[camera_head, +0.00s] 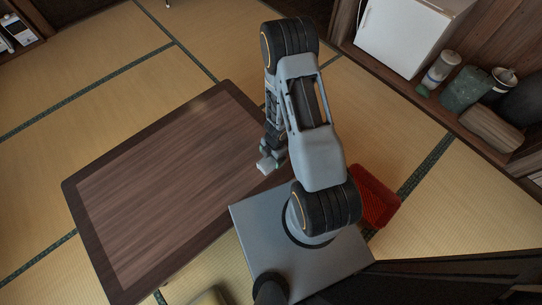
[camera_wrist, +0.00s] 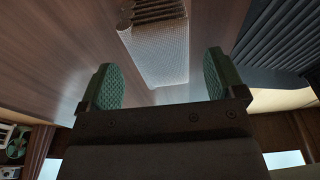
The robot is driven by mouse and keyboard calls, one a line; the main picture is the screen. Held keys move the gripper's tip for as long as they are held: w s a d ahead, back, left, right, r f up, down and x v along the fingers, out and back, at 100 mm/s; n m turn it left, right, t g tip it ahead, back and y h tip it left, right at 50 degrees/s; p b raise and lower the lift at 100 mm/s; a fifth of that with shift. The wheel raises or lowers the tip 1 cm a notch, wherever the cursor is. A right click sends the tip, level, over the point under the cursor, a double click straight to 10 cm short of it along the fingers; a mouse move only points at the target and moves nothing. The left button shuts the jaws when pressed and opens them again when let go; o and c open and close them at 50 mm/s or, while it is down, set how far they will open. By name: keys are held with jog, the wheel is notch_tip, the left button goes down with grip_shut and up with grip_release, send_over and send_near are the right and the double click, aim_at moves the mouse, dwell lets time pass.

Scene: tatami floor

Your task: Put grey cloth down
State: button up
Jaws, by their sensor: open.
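A pale grey, finely textured cloth (camera_wrist: 158,48) lies on the brown wooden table (camera_wrist: 60,50) in the wrist view, with a dark, ridged end at the top. My gripper (camera_wrist: 160,64) is open, its two green-padded fingers apart on either side of the cloth's near end. No contact between the pads and the cloth shows. In the head view my gripper (camera_head: 269,155) is low over the right edge of the table (camera_head: 165,185). A small pale patch is there, but I cannot tell whether it is cloth or gripper.
A white cabinet (camera_head: 405,35) and a shelf with a bottle (camera_head: 440,70) and several dark items are at the upper right. Most of the tabletop is clear, and tatami floor is open around it.

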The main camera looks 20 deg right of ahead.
jog(key=w+d+r+m+t+h+p, duration=0.2)
jog(key=w+r+m+p, duration=0.1)
jog(key=r, duration=0.7)
jog(key=w+d+r+m+t+h+p, duration=0.1)
jog(key=w+d+r+m+p, duration=0.15)
jog(key=r, duration=0.65)
jog(key=w+d+r+m+t+h+p, duration=0.2)
jog(key=w+d+r+m, duration=0.15)
jog(key=r, duration=0.65)
jog(key=s+a+r+m+y, duration=0.1)
jog(key=s+a+r+m, duration=0.3)
jog(key=s+r+m, duration=0.2)
jog(key=s+a+r+m+g+y, duration=0.1)
jog(key=s+a+r+m, duration=0.3)
jog(key=r, duration=0.6)
jog(key=s+m+y, duration=0.1)
jog(key=s+m, duration=0.1)
jog(key=s, duration=0.1)
jog(key=shift+s+a+r+m+g, duration=0.3)
jog(key=shift+s+a+r+m, duration=0.05)
jog(key=shift+s+r+m, duration=0.05)
